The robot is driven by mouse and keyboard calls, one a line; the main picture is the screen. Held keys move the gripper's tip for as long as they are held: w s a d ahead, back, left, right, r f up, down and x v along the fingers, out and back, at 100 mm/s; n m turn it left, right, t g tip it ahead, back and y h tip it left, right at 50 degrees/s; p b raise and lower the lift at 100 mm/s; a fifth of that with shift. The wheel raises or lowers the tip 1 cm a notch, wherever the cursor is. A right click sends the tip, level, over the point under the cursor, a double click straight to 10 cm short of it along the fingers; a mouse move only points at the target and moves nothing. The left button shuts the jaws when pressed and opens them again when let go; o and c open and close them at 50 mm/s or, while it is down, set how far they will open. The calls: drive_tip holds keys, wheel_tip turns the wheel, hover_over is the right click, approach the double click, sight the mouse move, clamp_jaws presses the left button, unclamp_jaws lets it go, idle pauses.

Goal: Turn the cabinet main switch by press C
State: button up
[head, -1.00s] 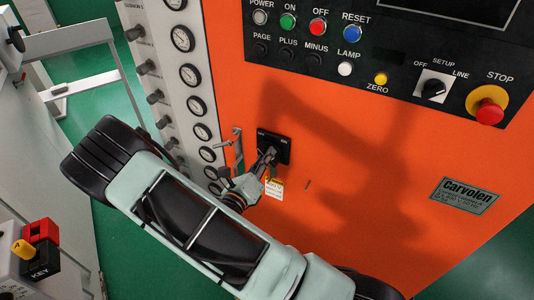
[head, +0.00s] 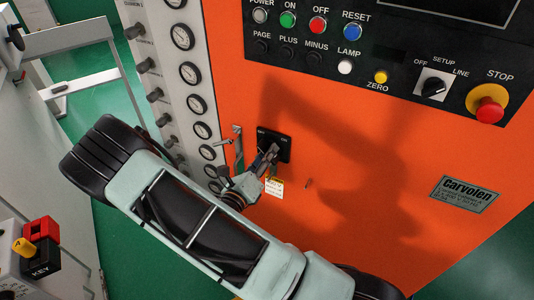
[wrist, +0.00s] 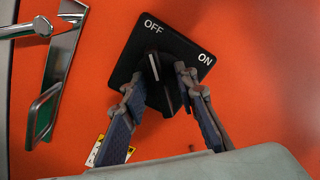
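The main switch (wrist: 196,49) is a black square plate with OFF and ON labels and a black handle (wrist: 155,67) in its middle. It also shows on the orange cabinet front in the head view (head: 283,143). The handle points toward the OFF side in the wrist view. My gripper (wrist: 159,76) is at the switch, one finger on each side of the handle. A gap shows between handle and left finger; whether the right finger touches it I cannot tell. In the head view my gripper (head: 269,158) partly covers the switch.
A metal latch handle (wrist: 44,113) is left of the switch. A small label (head: 274,187) lies below it. Gauges (head: 193,73) line the panel to the left. Above right is a button panel with a red STOP knob (head: 489,108).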

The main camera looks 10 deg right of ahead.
drive_tip(key=v, duration=1.2)
drive_tip(key=shift+d, duration=0.1)
